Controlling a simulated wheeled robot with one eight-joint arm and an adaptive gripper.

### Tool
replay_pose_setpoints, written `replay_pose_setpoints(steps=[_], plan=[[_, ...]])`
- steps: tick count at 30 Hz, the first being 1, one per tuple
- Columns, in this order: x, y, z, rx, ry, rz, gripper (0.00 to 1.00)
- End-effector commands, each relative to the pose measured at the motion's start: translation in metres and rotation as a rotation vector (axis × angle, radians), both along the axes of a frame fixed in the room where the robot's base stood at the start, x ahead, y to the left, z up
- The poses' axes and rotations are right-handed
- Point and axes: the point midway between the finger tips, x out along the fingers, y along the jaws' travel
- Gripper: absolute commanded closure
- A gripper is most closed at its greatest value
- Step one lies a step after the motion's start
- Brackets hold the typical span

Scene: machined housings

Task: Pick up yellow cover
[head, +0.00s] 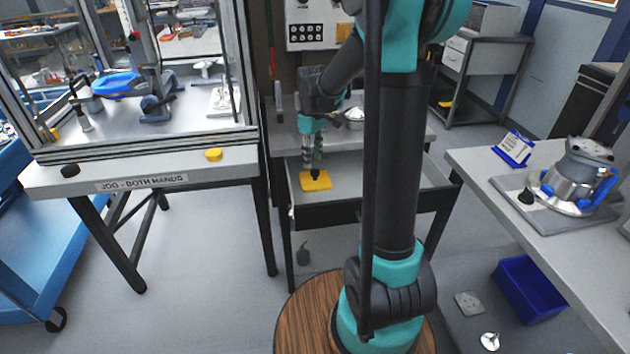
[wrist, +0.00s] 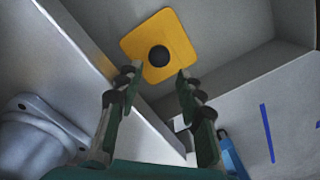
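The yellow cover (head: 322,183) is a flat square plate with a dark round knob in its middle. It lies in the open drawer (head: 345,208) below the middle bench. In the wrist view the yellow cover (wrist: 180,38) shows at the top, just beyond the fingertips. My gripper (head: 313,172) reaches down into the drawer over the cover. In the wrist view my gripper (wrist: 159,72) is open, with its two fingers well apart and nothing between them. I cannot tell whether the fingertips touch the cover.
The drawer walls stand close around my gripper. A metal housing (head: 575,180) sits on the right bench, beside a blue-framed sign (head: 514,148). A yellow button (head: 214,155) is on the left bench's front edge.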

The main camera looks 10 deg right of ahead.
Motion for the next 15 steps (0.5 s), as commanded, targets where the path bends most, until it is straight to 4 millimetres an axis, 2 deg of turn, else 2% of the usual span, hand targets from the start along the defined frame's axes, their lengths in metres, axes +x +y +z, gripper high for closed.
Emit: replay_pose_setpoints(steps=[8, 15], plan=[[-0.001, -0.002, -0.018, 0.000, 0.000, -0.001, 0.63], [-0.002, -0.007, -0.051, 0.000, 0.000, 0.000, 0.63]])
